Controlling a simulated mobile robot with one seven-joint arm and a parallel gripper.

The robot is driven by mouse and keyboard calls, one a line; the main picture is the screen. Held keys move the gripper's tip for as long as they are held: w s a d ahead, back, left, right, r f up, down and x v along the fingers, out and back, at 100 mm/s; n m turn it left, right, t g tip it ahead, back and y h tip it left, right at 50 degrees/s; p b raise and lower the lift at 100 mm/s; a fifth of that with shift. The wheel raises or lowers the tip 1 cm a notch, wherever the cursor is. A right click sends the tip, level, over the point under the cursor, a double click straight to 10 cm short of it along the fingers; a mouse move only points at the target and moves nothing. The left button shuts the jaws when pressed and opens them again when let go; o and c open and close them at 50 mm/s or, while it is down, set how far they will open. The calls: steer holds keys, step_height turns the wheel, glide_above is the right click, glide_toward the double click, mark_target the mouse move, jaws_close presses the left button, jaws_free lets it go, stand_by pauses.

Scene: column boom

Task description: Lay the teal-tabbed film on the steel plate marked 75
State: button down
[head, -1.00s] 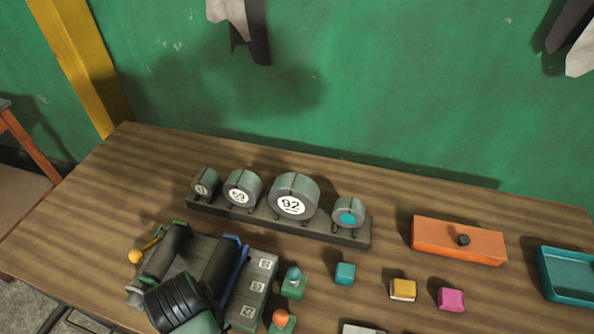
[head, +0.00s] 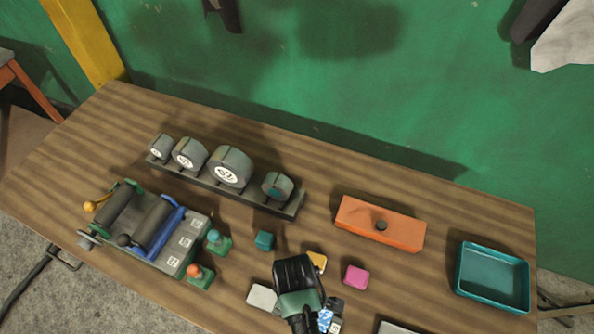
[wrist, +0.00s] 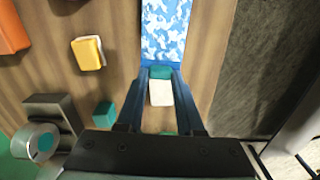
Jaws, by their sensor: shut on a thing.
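My gripper (wrist: 160,80) is shut on the teal tab (wrist: 160,72) of a film. The film (wrist: 165,28) has a blue and white mottled pattern and extends away from the fingertips, above the table. In the head view part of the film (head: 326,319) shows beside my gripper, near the front edge. A pale grey plate (head: 261,297) lies just left of my gripper. Another pale plate (head: 395,328) is cut off at the bottom edge. No number 75 is readable on either. A white piece (wrist: 161,94) shows between my fingers; I cannot tell what it is.
A teal block (head: 264,240), yellow block (head: 316,261) and pink block (head: 355,277) lie near my gripper. Behind are a rack (head: 292,207) of rolls and an orange box (head: 380,223). A teal tray (head: 492,277) is right, a roller device (head: 150,229) left.

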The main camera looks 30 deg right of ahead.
steer(key=shift+s+d+f, duration=0.1)
steer(key=shift+s+f, duration=0.1)
steer(key=shift+s, duration=0.05)
step_height(320, 180, down, 6)
steer(key=b, duration=0.6)
steer(key=shift+r, duration=0.25)
steer(key=shift+f+b, duration=0.55)
steer(key=shift+f, duration=0.35)
steer(key=shift+d+f+p, duration=0.1)
steer(key=shift+f+p, duration=0.05)
steer(key=shift+p, duration=0.3)
stand_by(0.4)
steer(key=shift+c, duration=2.3)
jaws_free()
steer(key=shift+o, duration=0.3)
